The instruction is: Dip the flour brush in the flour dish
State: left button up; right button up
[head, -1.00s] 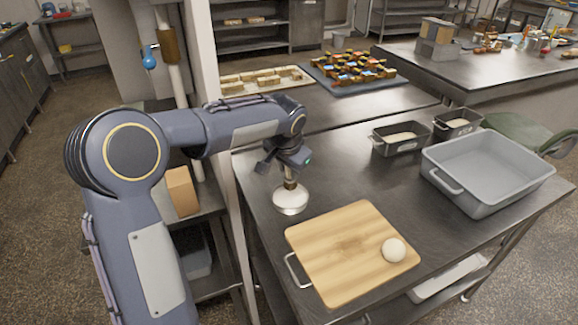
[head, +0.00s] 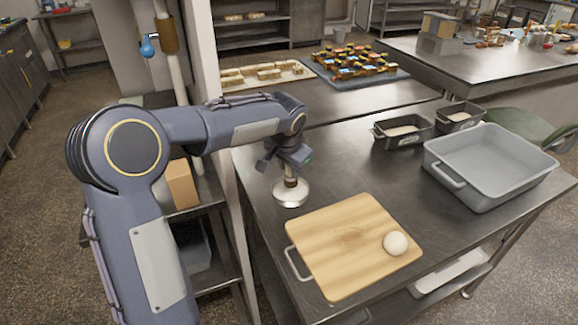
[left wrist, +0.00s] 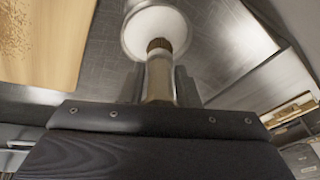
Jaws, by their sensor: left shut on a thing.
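My left gripper (head: 289,166) is above the round flour dish (head: 291,198) and shut on the flour brush (head: 290,182). The brush is about upright, with its lower end over the white flour inside the dish. In the left wrist view the tan brush handle (left wrist: 159,78) stands between the fingers, and its dark end lies against the white of the flour dish (left wrist: 137,36). The bristles are not clearly visible, so how deep they sit in the flour cannot be told. My right gripper is in neither view.
A wooden board (head: 330,240) with a dough ball (head: 395,243) lies in front of the dish. A grey tub (head: 490,165) and two dark flour tins (head: 403,132) stand to the right. The steel worktop (head: 350,175) between is clear.

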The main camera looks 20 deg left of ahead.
pick_arm(q)
jog(key=shift+f+b, duration=0.5)
jog(key=shift+f, duration=0.2)
dwell(1.3)
jog(key=shift+r, duration=0.1)
notch_tip(320, 180, up, 7)
jog(key=p, duration=0.5)
jog(key=shift+p, duration=0.35)
dwell(0.6)
